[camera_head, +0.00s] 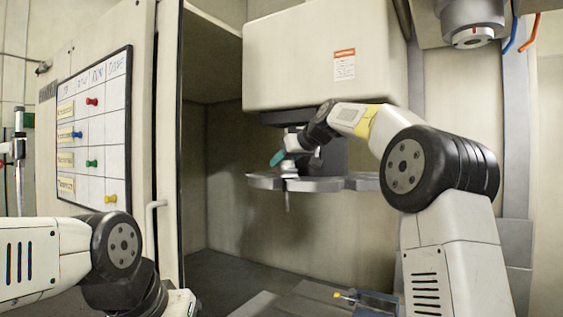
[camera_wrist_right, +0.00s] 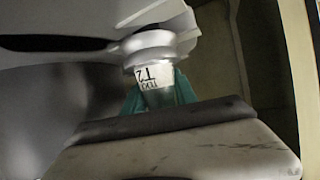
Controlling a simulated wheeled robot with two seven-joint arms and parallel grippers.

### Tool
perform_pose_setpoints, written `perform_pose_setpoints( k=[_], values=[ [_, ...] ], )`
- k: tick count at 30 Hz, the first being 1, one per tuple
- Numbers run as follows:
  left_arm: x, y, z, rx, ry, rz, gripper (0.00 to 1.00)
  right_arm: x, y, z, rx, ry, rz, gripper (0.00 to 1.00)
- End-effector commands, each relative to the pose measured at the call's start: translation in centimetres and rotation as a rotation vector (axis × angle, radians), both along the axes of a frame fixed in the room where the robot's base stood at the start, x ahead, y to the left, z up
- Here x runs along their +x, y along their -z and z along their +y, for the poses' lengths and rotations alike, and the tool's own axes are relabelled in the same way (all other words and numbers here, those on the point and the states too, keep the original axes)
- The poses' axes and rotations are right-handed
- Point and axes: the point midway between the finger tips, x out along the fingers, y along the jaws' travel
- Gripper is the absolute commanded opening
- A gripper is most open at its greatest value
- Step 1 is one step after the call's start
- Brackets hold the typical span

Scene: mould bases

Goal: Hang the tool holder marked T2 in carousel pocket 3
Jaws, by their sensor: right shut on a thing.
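The tool holder marked T2 (camera_wrist_right: 153,75) shows in the right wrist view, with a pale label and a round metal flange. My right gripper (camera_wrist_right: 158,95) is shut on it, with teal fingertips at its sides. In the head view my right gripper (camera_head: 283,158) is at the front left of the grey carousel (camera_head: 328,184). The tool holder (camera_head: 289,172) is at the disc's edge there, its thin tool pointing down. I cannot tell whether it is seated in a pocket. No pocket number is readable. My left gripper is out of view; only my left arm shows.
The white machine housing (camera_head: 325,55) overhangs the carousel closely. A spindle (camera_head: 472,30) hangs at the upper right. The open door with a whiteboard (camera_head: 95,128) and a handle (camera_head: 152,225) stands at left. A blue fixture (camera_head: 370,302) is low in front. Space below the disc is free.

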Motion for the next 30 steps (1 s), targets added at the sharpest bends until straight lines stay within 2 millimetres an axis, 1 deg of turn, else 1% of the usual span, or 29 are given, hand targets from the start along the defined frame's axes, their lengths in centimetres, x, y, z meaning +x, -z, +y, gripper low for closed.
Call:
perform_pose_setpoints(
  k=[1,30],
  values=[
    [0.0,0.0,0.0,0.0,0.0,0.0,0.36,-0.08,-0.37,0.0,0.003,0.001,-0.008,0.0],
    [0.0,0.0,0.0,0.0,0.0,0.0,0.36,-0.06,0.48,-0.03,0.002,0.001,-0.007,0.0]
  ],
)
